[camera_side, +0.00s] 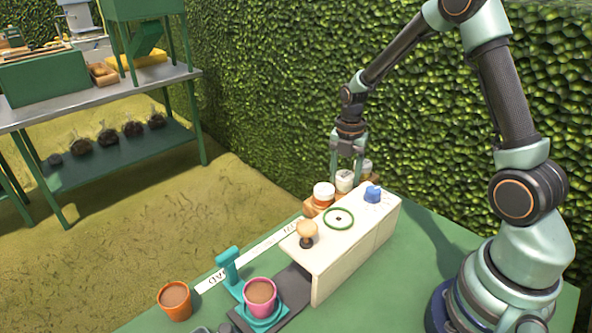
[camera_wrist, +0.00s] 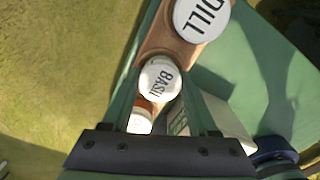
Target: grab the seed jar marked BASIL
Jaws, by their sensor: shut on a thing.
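The BASIL jar (camera_wrist: 160,80) has a white lid with its name in dark letters. It is the middle of three jars in the wooden rack (camera_wrist: 163,38). In the side view the BASIL jar (camera_side: 344,181) stands upright in the row behind the cream box. My gripper (camera_side: 348,163) points down over it, and it also shows in the wrist view (camera_wrist: 162,86) with one finger on each side of the jar. It is shut on the BASIL jar. The jar's lower part is hidden.
The DILL jar (camera_wrist: 201,18) and a third white-lidded jar (camera_wrist: 140,121) stand close on either side. The cream box (camera_side: 325,245) with a wooden knob, green ring and blue knob is in front. A pink pot (camera_side: 260,292) and orange pot (camera_side: 175,300) stand front left. A hedge rises behind.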

